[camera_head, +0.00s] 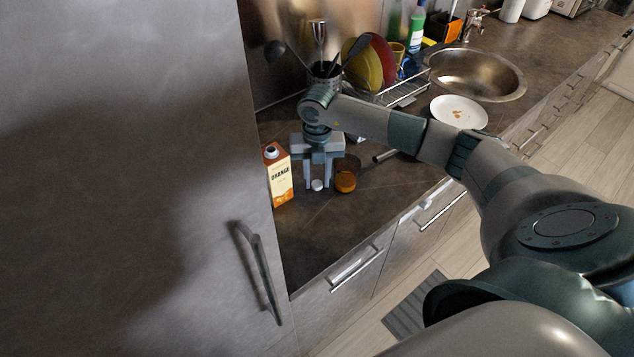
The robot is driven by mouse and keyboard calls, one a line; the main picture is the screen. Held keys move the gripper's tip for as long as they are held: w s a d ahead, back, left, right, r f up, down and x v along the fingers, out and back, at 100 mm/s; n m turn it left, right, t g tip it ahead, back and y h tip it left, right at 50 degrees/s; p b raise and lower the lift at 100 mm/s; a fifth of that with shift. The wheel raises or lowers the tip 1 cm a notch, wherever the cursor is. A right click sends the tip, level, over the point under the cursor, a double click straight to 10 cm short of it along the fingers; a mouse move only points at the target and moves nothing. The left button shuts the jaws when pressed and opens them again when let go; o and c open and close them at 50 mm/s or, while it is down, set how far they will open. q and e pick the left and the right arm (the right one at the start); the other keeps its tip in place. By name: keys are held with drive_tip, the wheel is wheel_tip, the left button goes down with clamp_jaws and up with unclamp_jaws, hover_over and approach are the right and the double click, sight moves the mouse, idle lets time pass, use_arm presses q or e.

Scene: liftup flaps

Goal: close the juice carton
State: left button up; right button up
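The juice carton (279,180), orange and cream with "ORANGE" lettering, stands upright on the dark counter beside the tall cabinet. Its spout (271,151) at the top shows a dark centre with a pale rim. A small white cap (317,185) shows low between the fingertips of my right gripper (317,184). The gripper points down just right of the carton, its two fingers apart. I cannot tell whether either finger touches the cap. My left gripper is out of view.
A glass with orange juice (345,181) stands close to the right of my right gripper. A utensil holder (324,74), dish rack (408,90), white plate (459,112) and sink (478,74) lie farther back. The tall cabinet (130,180) borders the left.

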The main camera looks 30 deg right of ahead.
sight(317, 183)
drive_tip(key=shift+c, duration=0.2)
drive_tip(key=c, duration=0.6)
drive_tip(key=shift+r, duration=0.15)
drive_tip(key=shift+r+b, duration=0.4)
drive_tip(key=shift+r, duration=0.2)
drive_tip(key=shift+r+b, duration=2.45)
drive_tip(key=shift+r, duration=5.85)
